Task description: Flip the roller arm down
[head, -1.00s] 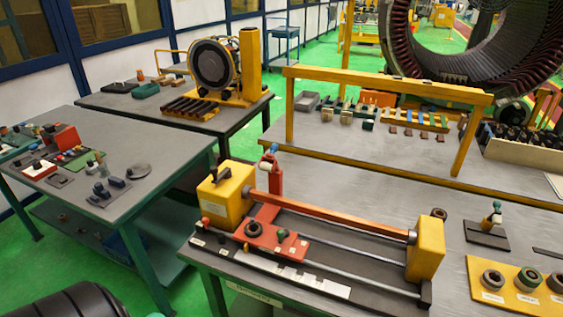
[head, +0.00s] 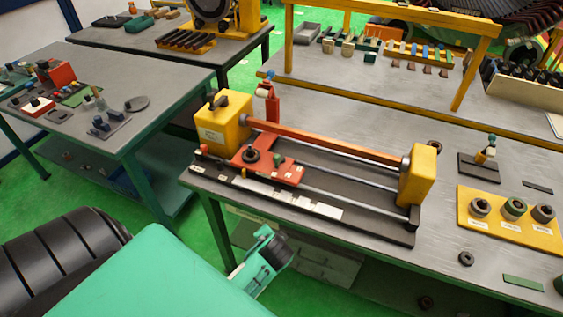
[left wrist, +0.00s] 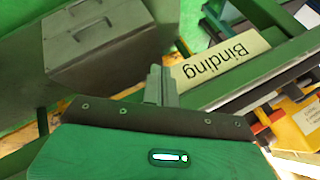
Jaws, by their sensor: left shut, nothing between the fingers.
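The bench fixture has a yellow end block (head: 222,125) at left and another yellow block (head: 417,178) at right, with an orange bar (head: 325,140) between them. A red carriage (head: 275,166) with a black ring and a green knob sits on the rails. A red upright arm (head: 270,105) with a blue top stands behind the bar near the left block; it looks like the roller arm, raised. My left gripper (head: 277,251) is in front of and below the table's front edge, apart from the fixture. In the left wrist view its fingers (left wrist: 154,84) are shut and empty. My right gripper is out of view.
The table's front edge carries a "Binding" label (left wrist: 226,60). A yellow plate with rings (head: 510,218) and a small stand (head: 484,160) lie to the right. A green-legged table (head: 150,95) stands at left. An orange frame (head: 385,18) spans the rear table.

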